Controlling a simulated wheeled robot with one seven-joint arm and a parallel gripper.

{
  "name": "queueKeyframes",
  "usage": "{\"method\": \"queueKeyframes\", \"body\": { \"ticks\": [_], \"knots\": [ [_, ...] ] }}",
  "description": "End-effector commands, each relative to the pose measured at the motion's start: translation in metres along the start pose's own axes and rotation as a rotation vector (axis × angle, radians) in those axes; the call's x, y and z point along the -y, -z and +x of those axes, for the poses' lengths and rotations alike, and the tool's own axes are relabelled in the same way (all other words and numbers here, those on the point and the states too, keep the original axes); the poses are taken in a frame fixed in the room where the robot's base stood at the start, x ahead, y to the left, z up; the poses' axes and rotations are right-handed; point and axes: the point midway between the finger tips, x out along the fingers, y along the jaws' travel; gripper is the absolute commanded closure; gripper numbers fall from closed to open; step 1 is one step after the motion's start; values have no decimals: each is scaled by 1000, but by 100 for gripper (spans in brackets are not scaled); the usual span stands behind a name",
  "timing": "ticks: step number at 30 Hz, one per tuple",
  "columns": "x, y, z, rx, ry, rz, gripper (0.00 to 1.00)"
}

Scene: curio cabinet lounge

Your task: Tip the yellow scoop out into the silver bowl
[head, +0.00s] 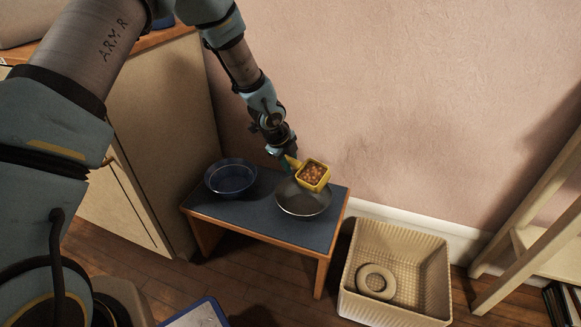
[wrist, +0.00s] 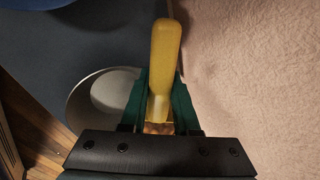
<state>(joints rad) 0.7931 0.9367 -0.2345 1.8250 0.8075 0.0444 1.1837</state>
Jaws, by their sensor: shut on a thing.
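The yellow scoop (head: 325,182) is full of small orange-brown pieces (head: 312,173) and looks about level. It is above the far side of the silver bowl (head: 303,204), which stands at the right end of the low table. My gripper (head: 287,163) is shut on the scoop's handle, up and left of its cup. In the wrist view, the yellow handle (wrist: 163,60) runs between my green fingers (wrist: 161,92), with the silver bowl (wrist: 88,105) to the left. The scoop's cup is mostly hidden there. The visible part of the silver bowl looks empty.
A dark blue bowl (head: 231,179) stands at the left of the blue-topped low table (head: 250,212). A cream basket (head: 402,302) with a ring (head: 376,281) in it is on the floor to the right. The wall is close behind the table. A cabinet (head: 160,130) is at left.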

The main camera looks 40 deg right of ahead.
Motion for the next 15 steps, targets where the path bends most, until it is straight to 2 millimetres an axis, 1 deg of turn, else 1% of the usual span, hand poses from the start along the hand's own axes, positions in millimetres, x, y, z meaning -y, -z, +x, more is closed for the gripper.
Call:
{"method": "queueKeyframes", "body": {
  "ticks": [15],
  "knots": [
    [0,0,0,0,57,-1,100]
  ]
}}
